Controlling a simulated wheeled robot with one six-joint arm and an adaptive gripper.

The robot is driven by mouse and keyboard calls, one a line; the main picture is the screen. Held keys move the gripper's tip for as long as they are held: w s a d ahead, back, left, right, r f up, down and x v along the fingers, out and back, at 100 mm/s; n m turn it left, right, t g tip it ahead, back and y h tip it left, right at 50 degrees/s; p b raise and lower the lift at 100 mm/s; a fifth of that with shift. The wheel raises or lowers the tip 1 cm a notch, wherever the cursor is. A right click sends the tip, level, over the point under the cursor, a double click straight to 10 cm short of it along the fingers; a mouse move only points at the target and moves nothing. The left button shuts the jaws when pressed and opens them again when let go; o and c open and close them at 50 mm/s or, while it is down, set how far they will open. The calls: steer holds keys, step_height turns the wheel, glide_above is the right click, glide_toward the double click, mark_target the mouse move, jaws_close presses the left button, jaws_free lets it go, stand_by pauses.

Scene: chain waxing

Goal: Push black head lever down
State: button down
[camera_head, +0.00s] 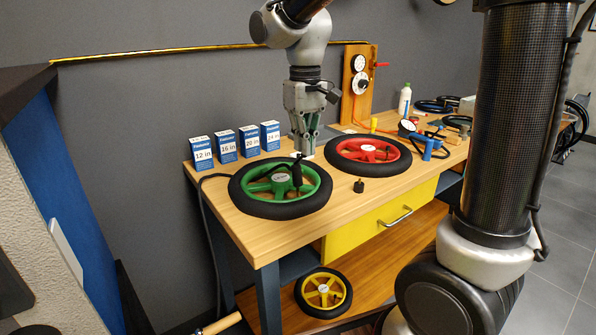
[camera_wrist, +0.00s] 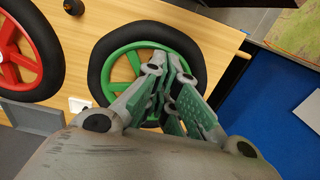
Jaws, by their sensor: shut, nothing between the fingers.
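A green-spoked wheel (camera_head: 258,205) with a black tyre lies flat on the left of the wooden table. A small black head (camera_head: 297,172) stands upright at the wheel's right inner rim, with a thin part pointing up that may be its lever. My gripper (camera_head: 305,153) is shut and empty, pointing down just behind and above the black head. I cannot tell whether it touches the head. In the wrist view my gripper (camera_wrist: 172,62) hangs over the green wheel (camera_wrist: 118,70) and hides part of it; the black head is not visible there.
A red wheel (camera_head: 368,152) lies to the right. Several blue boxes (camera_head: 226,146) stand behind the green wheel. A small black cylinder (camera_head: 359,186) sits near the front edge. A black hose (camera_head: 203,183) runs over the left edge. A gauge panel (camera_head: 358,85) stands at the back.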

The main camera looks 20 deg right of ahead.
steer(key=shift+f, duration=0.3)
steer(key=shift+s+d+r, duration=0.1)
steer(key=shift+s+r, duration=0.15)
steer(key=shift+r, duration=0.65)
steer(key=shift+s+d+r, duration=0.1)
steer(key=shift+s+r, duration=0.1)
steer(key=shift+r, duration=0.7)
